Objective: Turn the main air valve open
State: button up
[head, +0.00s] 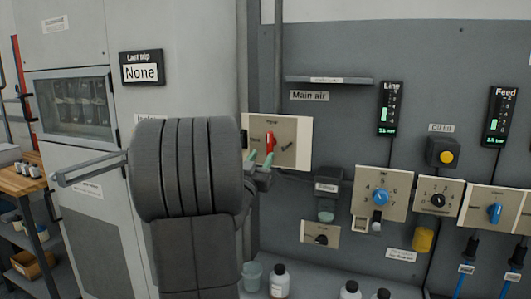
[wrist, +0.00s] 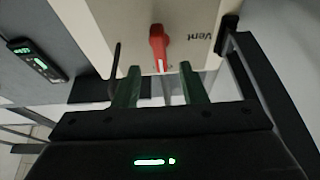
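The main air valve is a red handle (head: 270,142) on a cream plate (head: 303,135), under a "Main air" label (head: 310,96) on the grey panel. In the wrist view the red handle (wrist: 158,46) stands out from the plate (wrist: 90,22), where the word "Vent" is readable. My gripper (head: 259,158) is at the plate's lower left in the head view, with pale green fingertips just below the handle. In the wrist view its two green fingers (wrist: 159,85) are apart, one to each side of the handle's line.
A narrow shelf (head: 330,80) juts out above the label. Right of the plate are a dark box (head: 326,190), a blue knob (head: 380,197) and a yellow button (head: 446,157). Bottles (head: 279,281) stand below. A grey cabinet (head: 195,60) is at the left.

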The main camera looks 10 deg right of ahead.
aim_at(268, 145)
jog(key=v, duration=0.8)
jog(key=shift+s+a, duration=0.15)
jog(key=shift+s, duration=0.1)
jog(key=shift+w, duration=0.1)
jog(key=x, duration=1.3)
jog(key=shift+w+d+p, duration=0.3)
jog(key=shift+p, duration=0.05)
